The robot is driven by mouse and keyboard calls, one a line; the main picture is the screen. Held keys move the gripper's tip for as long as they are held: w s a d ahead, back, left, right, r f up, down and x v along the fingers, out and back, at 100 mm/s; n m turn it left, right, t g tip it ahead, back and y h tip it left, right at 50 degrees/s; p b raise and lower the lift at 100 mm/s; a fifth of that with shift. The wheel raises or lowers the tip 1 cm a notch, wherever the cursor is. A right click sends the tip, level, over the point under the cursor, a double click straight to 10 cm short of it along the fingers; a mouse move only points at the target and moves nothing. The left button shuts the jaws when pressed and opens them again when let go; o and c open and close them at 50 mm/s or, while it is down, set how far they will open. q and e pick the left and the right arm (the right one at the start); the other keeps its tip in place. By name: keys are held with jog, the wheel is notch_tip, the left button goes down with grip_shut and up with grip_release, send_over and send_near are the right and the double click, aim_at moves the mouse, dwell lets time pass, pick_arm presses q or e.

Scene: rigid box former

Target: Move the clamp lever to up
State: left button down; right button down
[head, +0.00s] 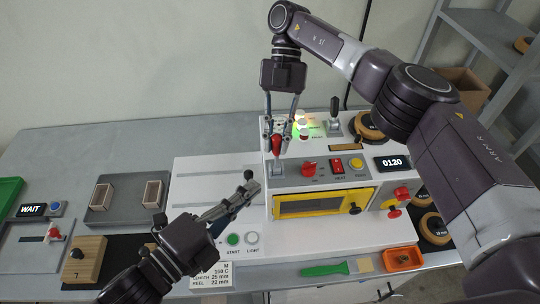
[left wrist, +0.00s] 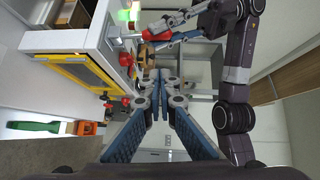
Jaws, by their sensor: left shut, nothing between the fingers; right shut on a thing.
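A lever with a red grip (head: 276,145), which I take to be the clamp lever, stands on the left part of the white machine's top. My right gripper (head: 279,128) reaches down from above and is shut on this red grip. The fingers hide part of it, and its exact tilt is hard to tell. In the left wrist view the red grip (left wrist: 154,33) shows beside the right gripper's fingers. My left gripper (head: 248,182) is shut and empty, low in front of the machine's left side. Its closed fingers (left wrist: 160,78) fill the middle of the left wrist view.
A black-handled lever (head: 334,108) and a lit green lamp (head: 312,126) stand behind. Wooden block (head: 84,258) and grey tray (head: 125,203) lie left.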

jog(key=shift+w+r, duration=0.1)
jog(key=shift+r, duration=0.05)
pick_arm(q)
jog(key=w+d+f, duration=0.1)
jog(key=w+d, duration=0.4)
jog(key=w, duration=0.4)
jog(key=shift+w+d, duration=0.1)
